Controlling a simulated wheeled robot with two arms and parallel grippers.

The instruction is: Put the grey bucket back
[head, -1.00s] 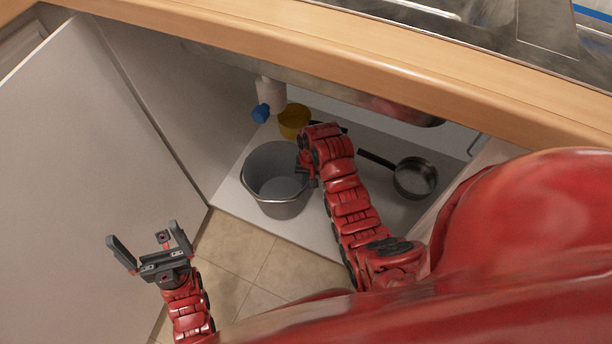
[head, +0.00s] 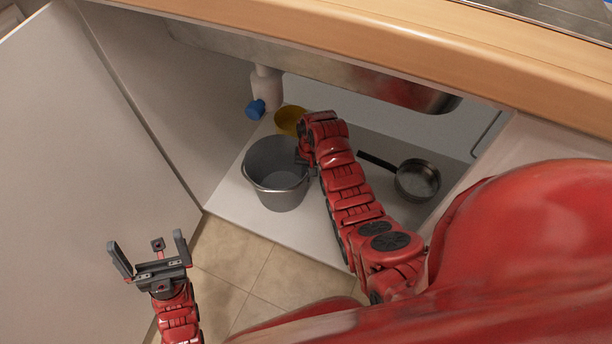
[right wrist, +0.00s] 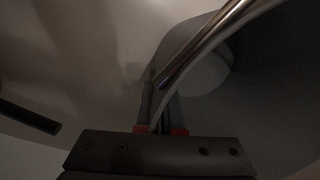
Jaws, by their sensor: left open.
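The grey bucket (head: 278,190) stands upright, or nearly so, on the white cabinet floor under the sink. I cannot tell whether its base touches the floor. My right arm reaches into the cabinet, and its gripper (head: 303,165) is at the bucket's right rim, mostly hidden by the wrist. In the right wrist view, the gripper's fingers (right wrist: 163,100) are close together on either side of the bucket's rim (right wrist: 205,45). My left gripper (head: 149,249) is open and empty, in front of the open door at lower left.
A dark-handled pan (head: 417,180) lies to the right. The open cabinet door (head: 85,160) bounds the left; the wooden counter edge (head: 350,45) hangs above.

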